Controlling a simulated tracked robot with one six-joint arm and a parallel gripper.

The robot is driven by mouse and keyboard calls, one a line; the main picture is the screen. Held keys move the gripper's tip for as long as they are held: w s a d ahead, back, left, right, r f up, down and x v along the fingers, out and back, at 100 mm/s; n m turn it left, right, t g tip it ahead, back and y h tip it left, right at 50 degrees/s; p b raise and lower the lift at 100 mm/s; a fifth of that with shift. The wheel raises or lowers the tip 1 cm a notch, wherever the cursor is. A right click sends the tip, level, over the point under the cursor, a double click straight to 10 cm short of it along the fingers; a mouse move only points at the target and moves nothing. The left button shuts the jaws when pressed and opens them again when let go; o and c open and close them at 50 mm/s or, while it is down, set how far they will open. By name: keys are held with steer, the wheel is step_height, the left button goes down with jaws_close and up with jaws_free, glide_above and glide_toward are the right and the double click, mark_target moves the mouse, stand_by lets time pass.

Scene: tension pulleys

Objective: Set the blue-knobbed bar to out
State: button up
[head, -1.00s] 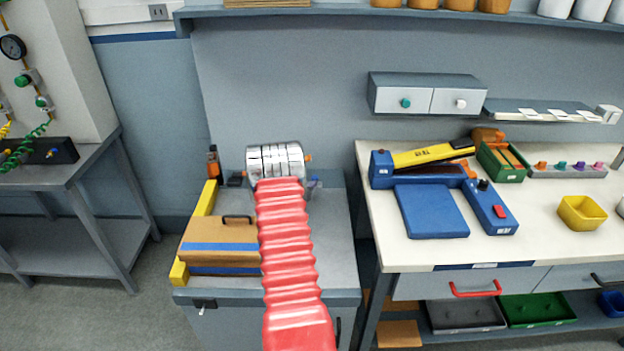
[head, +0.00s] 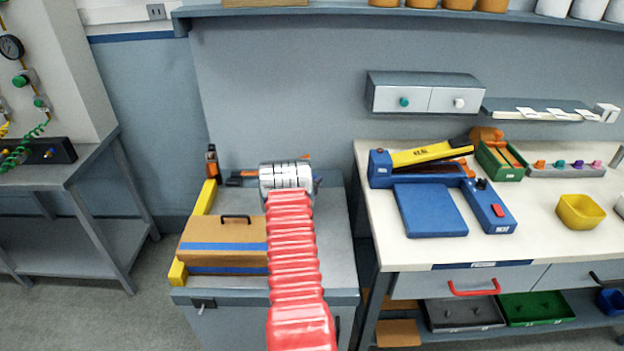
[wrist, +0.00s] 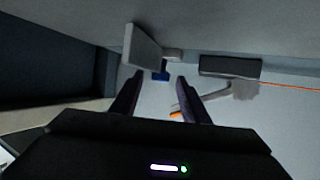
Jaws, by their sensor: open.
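In the wrist view a small blue knob (wrist: 161,76) shows beyond my gripper (wrist: 159,80), between the two dark fingertips in the picture. The fingers are apart with nothing gripped. I cannot tell how far the knob is from the tips. A light grey plate (wrist: 143,47) stands tilted just above and left of the knob; the bar itself is not clearly made out. In the head view my red arm and silver wrist cover the gripper and the knob at the back of the grey cabinet top (head: 335,245).
A brown case (head: 222,232) with blue stripes and a yellow rail (head: 203,200) lie left of my arm. An orange and black bottle (head: 212,160) stands behind. In the wrist view a dark block (wrist: 230,67) is at right. A white workbench (head: 540,195) stands to the right.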

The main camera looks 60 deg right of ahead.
steer(key=shift+d+f, duration=0.15)
steer(key=shift+d, duration=0.25)
steer(key=shift+w, duration=0.1)
steer(key=shift+c, duration=0.4)
jaws_close()
